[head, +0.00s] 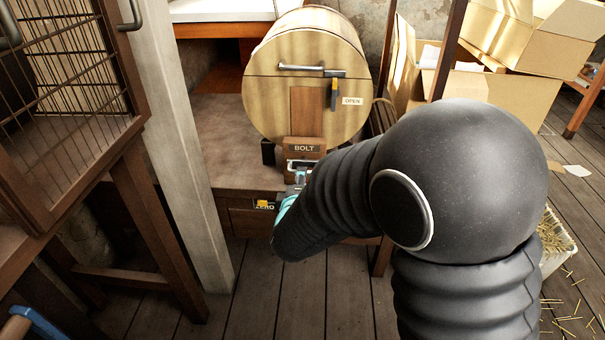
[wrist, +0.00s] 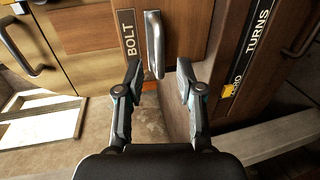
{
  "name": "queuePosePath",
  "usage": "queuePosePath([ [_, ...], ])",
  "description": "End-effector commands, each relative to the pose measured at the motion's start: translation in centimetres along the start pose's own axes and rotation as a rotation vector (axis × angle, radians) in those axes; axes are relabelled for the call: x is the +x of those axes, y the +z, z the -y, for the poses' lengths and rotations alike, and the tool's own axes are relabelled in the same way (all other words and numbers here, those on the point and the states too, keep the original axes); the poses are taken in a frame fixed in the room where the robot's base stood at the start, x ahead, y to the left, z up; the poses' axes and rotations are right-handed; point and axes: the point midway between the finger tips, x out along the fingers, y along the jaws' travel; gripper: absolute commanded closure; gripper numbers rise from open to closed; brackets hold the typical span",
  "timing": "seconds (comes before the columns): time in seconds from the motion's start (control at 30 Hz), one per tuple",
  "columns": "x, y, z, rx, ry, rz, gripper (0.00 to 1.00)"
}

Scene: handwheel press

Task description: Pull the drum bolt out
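The wooden drum (head: 305,85) lies on its side on a bench, its round face towards me. Below it is a wooden block labelled BOLT (head: 304,147) with a metal bar handle (head: 302,164). In the wrist view, the bolt handle (wrist: 155,45) stands just ahead of my gripper (wrist: 159,72), its near end about level with the fingertips and between them. My gripper is open, with a gap visible on both sides of the handle. In the head view, my gripper (head: 292,192) is mostly hidden behind my arm.
The drum has its own handle (head: 300,68) and an OPEN label (head: 352,101). A ZERO label (head: 265,205) is on the bench front. A pale post (head: 185,140) and a wire cage (head: 65,100) stand left. Cardboard boxes (head: 500,75) are at right.

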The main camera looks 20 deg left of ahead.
Motion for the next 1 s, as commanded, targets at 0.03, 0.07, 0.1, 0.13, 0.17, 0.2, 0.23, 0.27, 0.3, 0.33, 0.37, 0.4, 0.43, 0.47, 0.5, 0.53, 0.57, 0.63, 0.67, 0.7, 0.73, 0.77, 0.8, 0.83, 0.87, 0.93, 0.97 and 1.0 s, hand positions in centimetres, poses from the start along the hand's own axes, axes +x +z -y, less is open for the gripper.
queuePosePath([
  [0.03, 1.0, 0.1, 0.1, 0.001, -0.001, 0.002, 0.63],
  [0.07, 1.6, 0.1, 0.1, 0.001, -0.001, 0.003, 0.63],
  [0.1, 2.2, 0.1, 0.1, 0.001, 0.0, 0.002, 0.63],
  [0.13, 2.6, 0.1, 0.1, 0.001, 0.001, 0.001, 0.63],
  [0.17, 3.0, 0.1, 0.1, 0.001, 0.0, 0.001, 0.63],
  [0.2, 3.5, 0.0, 0.1, 0.001, -0.001, 0.001, 0.63],
  [0.23, 3.8, 0.0, 0.1, 0.002, -0.001, 0.001, 0.63],
  [0.27, 4.1, 0.1, 0.0, 0.002, -0.001, 0.001, 0.63],
  [0.3, 4.4, 0.1, 0.0, 0.002, -0.001, 0.001, 0.63],
  [0.33, 4.6, 0.0, 0.0, 0.001, 0.0, 0.001, 0.63],
  [0.37, 4.8, 0.0, 0.0, 0.001, 0.0, 0.0, 0.63],
  [0.4, 5.0, 0.0, 0.0, 0.001, 0.0, 0.0, 0.63],
  [0.43, 5.0, 0.0, 0.0, 0.001, 0.0, 0.0, 0.63],
  [0.47, 5.1, 0.0, 0.0, 0.001, 0.0, -0.001, 0.63],
  [0.5, 5.2, 0.0, 0.0, 0.001, 0.0, -0.001, 0.63],
  [0.53, 5.2, 0.0, 0.0, 0.001, 0.0, -0.001, 0.63],
  [0.57, 5.2, 0.0, 0.0, 0.001, 0.0, -0.001, 0.63],
  [0.63, 5.2, 0.0, 0.0, 0.001, 0.0, -0.001, 0.63],
  [0.67, 5.2, 0.0, 0.0, 0.001, 0.0, -0.001, 0.63],
  [0.7, 5.2, 0.0, 0.0, 0.001, 0.0, -0.001, 0.63],
  [0.73, 5.2, 0.0, 0.0, 0.001, 0.0, -0.001, 0.63],
  [0.77, 5.2, 0.0, 0.0, 0.001, 0.0, -0.001, 0.7],
  [0.8, 5.2, 0.0, 0.0, 0.001, 0.0, -0.001, 0.8],
  [0.83, 5.2, 0.0, 0.0, 0.001, 0.0, -0.001, 0.88],
  [0.87, 5.2, 0.0, 0.0, 0.001, 0.0, -0.001, 0.95],
  [0.93, 5.2, 0.0, 0.0, 0.001, 0.0, -0.001, 1.0],
  [0.97, 5.2, 0.0, 0.0, 0.001, 0.0, -0.001, 1.0],
  [1.0, 5.2, 0.0, 0.0, 0.001, 0.0, -0.001, 1.0],
])
